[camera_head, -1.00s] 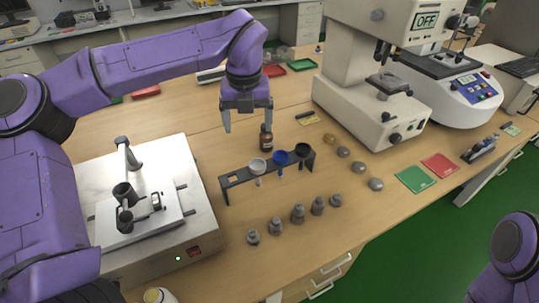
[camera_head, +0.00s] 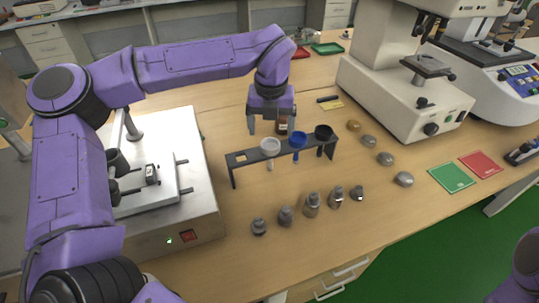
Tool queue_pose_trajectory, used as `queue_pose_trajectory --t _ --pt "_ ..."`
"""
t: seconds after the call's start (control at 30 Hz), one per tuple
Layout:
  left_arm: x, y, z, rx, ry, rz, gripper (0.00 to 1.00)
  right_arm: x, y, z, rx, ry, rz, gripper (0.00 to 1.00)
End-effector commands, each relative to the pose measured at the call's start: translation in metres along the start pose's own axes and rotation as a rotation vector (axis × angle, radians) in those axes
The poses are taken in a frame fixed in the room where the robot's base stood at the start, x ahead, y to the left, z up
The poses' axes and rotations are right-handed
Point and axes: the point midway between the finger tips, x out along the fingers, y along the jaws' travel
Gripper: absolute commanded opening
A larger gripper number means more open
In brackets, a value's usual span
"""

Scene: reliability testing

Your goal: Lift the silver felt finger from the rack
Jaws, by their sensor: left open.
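The dark rack (camera_head: 252,157) stands on the wooden table in the middle. It holds three felt fingers in a row: the silver one (camera_head: 270,144) with a pale cup-shaped top, a blue one (camera_head: 297,140) and a black one (camera_head: 323,132). An empty square hole shows at the rack's left end. My left gripper (camera_head: 271,127) is open, pointing down, with nothing between its fingers. It appears just above or behind the silver felt finger; the exact gap is hard to tell. My right gripper is out of view.
A brown bottle (camera_head: 282,126) is partly hidden behind my left gripper. Several metal weights (camera_head: 312,205) stand in front of the rack. A white machine (camera_head: 177,215) with a metal top is at left. A microscope-like instrument (camera_head: 395,98), rounded grey pieces (camera_head: 385,159) and green and red cards (camera_head: 452,178) are at right.

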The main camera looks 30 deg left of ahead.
Motion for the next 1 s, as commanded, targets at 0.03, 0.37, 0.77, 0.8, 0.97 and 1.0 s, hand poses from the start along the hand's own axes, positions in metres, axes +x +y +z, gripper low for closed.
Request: queue_pose_trajectory --t 0.03,0.37,0.77,0.8,0.97,1.0 --pt "0.006 0.0 0.0 -0.001 0.002 0.0 0.87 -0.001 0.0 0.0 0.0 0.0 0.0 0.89" --pt "0.056 0.003 0.004 -0.002 0.002 0.001 0.87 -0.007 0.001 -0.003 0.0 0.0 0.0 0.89" --pt "0.063 0.003 0.005 -0.002 -0.001 -0.001 0.51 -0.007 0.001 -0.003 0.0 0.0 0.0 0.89" --pt "0.063 0.003 0.005 -0.002 -0.001 -0.001 0.38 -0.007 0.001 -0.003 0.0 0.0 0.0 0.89" --pt "0.063 0.003 0.005 -0.003 -0.001 -0.001 0.08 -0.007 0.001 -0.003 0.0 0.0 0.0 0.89" --pt "0.063 0.003 0.005 -0.003 -0.001 -0.001 0.08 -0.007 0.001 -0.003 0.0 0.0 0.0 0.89"
